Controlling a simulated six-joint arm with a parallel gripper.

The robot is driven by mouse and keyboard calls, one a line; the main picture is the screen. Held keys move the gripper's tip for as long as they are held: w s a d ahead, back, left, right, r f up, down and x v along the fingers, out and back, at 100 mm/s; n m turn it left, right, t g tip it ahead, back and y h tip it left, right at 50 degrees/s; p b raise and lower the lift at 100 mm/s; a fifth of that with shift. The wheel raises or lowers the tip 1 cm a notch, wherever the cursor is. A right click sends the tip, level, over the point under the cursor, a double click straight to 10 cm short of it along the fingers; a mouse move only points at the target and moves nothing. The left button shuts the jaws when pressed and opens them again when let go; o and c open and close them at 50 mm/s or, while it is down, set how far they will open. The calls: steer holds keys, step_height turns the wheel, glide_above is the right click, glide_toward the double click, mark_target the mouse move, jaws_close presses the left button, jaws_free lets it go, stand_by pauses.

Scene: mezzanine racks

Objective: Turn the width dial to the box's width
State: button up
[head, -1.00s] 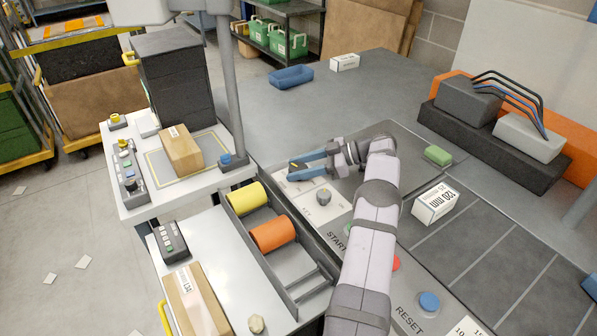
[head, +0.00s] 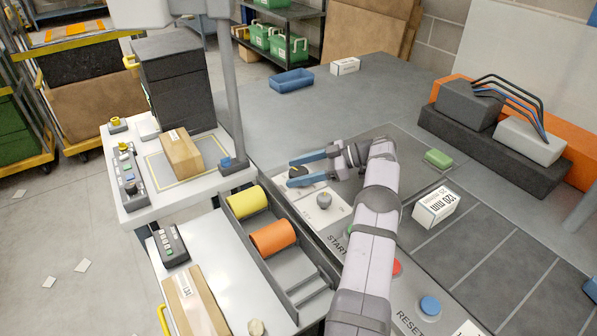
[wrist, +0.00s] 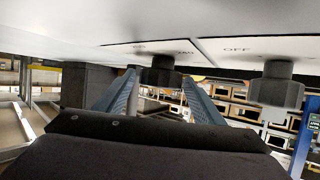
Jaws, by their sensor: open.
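The white box (head: 436,208) printed "120 mm" lies on the dark right-hand surface. My gripper (head: 291,171) reaches left over the white control panel (head: 337,212), with its two blue fingers spread. A dark dial (head: 298,171) shows between the fingertips. In the wrist view, which looks upside down, this dial (wrist: 160,72) hangs between the open fingers (wrist: 161,84), with a gap visible on each side. A second knob (head: 324,199) stands clear of the fingers; it also shows in the wrist view (wrist: 277,86) near the word OFF. The dial's setting cannot be read.
A red button (head: 397,267) and a blue RESET button (head: 430,304) sit nearer on the panel. A tray with a yellow roll (head: 247,202) and an orange roll (head: 272,238) lies left of the arm. The grey tabletop behind is mostly clear.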

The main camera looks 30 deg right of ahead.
mark_target(299, 171)
step_height(299, 171, up, 10)
stand_by(0.6)
